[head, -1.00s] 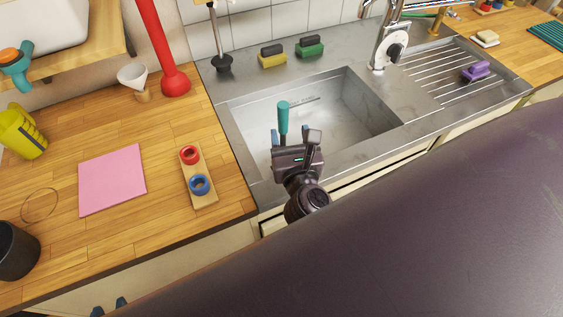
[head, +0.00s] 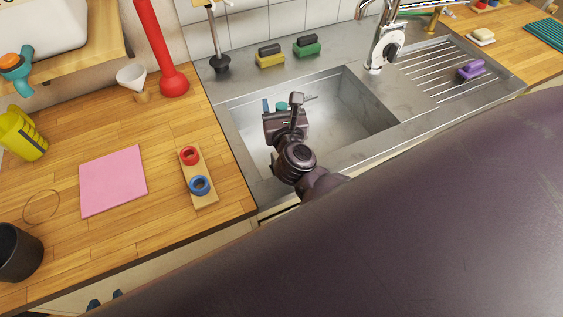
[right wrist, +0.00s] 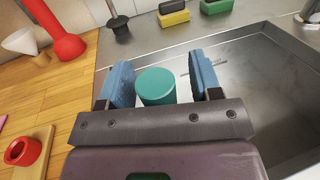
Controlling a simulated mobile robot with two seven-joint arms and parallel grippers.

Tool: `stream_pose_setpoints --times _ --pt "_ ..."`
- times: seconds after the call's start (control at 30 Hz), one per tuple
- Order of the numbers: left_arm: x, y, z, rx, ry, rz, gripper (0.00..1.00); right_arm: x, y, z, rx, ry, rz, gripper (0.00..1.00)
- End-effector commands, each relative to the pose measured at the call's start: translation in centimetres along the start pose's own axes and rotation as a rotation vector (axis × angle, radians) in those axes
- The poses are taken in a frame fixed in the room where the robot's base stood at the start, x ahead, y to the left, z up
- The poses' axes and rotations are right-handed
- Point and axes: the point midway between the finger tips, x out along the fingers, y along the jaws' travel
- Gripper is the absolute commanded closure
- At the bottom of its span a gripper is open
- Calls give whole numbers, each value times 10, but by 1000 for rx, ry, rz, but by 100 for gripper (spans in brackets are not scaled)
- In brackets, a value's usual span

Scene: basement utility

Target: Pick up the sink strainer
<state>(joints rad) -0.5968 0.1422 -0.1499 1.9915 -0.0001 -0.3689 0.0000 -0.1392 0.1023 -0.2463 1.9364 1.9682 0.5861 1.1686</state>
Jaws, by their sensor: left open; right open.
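A teal upright cylinder (head: 281,106) stands in the steel sink (head: 352,101); I take it for the sink strainer's handle. Its lower end is hidden by my right gripper. In the right wrist view the round teal top (right wrist: 156,86) lies between the two blue fingers of my right gripper (right wrist: 162,76), with a gap on both sides. My right gripper (head: 282,108) is open over the sink. My left gripper (head: 105,300) is open and empty, with only its blue fingertips showing low at the left, in front of the counter.
The sink's walls surround the right gripper. Yellow (head: 270,59) and green (head: 306,48) sponges and the faucet (head: 384,45) stand behind the sink. On the wooden counter are a red plunger (head: 173,82), a pink sheet (head: 113,180) and a board with rings (head: 207,193).

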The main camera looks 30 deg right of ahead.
Motion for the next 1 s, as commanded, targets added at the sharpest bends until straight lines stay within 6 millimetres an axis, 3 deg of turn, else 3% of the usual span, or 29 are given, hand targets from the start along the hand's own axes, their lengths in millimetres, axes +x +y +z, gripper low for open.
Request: stream_pose_setpoints --times 0.17,0.57,0.87,1.0 --pt "-1 0 2 0 -4 -1 57 0 0 0 0 0 0 42" --pt "-3 0 6 -1 -12 -1 57 0 0 0 -1 0 0 100" --pt "-2 0 4 0 -8 -1 57 0 0 1 -1 -2 0 100" --pt "-3 -1 -1 0 -4 0 57 0 0 11 -1 -4 -1 100"
